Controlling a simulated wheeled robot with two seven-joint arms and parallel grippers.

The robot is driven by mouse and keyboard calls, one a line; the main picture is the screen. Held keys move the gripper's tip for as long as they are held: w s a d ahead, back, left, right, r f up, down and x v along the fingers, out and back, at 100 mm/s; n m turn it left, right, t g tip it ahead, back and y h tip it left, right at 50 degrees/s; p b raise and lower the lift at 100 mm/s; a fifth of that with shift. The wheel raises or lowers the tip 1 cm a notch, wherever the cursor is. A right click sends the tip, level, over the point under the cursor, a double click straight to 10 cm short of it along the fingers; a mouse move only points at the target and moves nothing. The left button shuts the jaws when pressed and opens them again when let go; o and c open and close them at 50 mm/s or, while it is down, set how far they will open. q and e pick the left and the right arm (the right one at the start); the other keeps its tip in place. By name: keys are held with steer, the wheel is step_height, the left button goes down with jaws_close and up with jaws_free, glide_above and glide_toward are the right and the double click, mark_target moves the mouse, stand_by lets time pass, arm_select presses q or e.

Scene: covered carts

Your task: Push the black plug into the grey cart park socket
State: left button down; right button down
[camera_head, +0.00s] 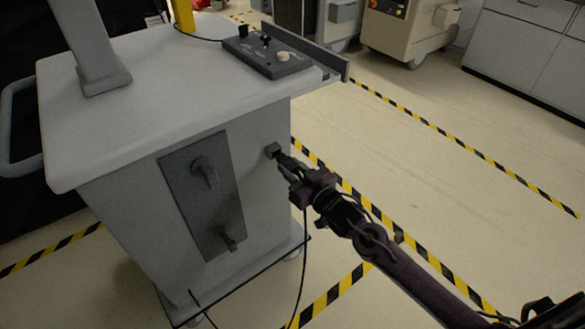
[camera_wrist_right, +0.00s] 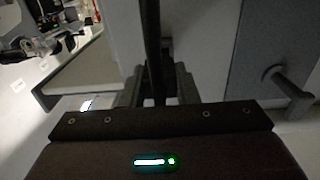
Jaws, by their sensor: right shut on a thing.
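The grey cart park socket (camera_head: 273,150) sticks out from the side of the cart near its right edge. My right gripper (camera_head: 289,165) is at the socket, coming from the lower right, and is shut on the black plug (camera_head: 281,158). The plug's front end meets or nearly meets the socket; I cannot tell how far in it is. In the right wrist view the fingers of my right gripper (camera_wrist_right: 157,85) stand either side of a dark upright cable (camera_wrist_right: 151,45), which hides most of the plug and socket. My left gripper is not in view.
The cart (camera_head: 140,75) has a dark panel (camera_head: 203,195) with two handles left of the socket. A control box (camera_head: 268,57) lies on its top. A black cable (camera_head: 304,240) hangs from my right gripper toward the floor. The floor to the right is clear.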

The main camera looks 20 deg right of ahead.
mark_target(285, 162)
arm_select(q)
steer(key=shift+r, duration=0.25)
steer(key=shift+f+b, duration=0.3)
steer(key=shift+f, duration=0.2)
arm_select(e)
steer(key=shift+x, duration=1.65)
steer(key=c, duration=1)
jaws_free()
steer(key=shift+c, duration=0.2)
steer(key=shift+s+d+f, duration=0.1)
steer(key=shift+s+d, duration=0.05)
steer(key=shift+s, duration=0.3)
arm_select(q)
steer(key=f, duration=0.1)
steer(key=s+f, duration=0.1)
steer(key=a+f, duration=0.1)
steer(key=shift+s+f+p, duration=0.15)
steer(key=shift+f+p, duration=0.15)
steer(key=shift+p, duration=0.05)
arm_select(e)
steer(key=v, duration=0.7)
steer(key=shift+w, duration=0.1)
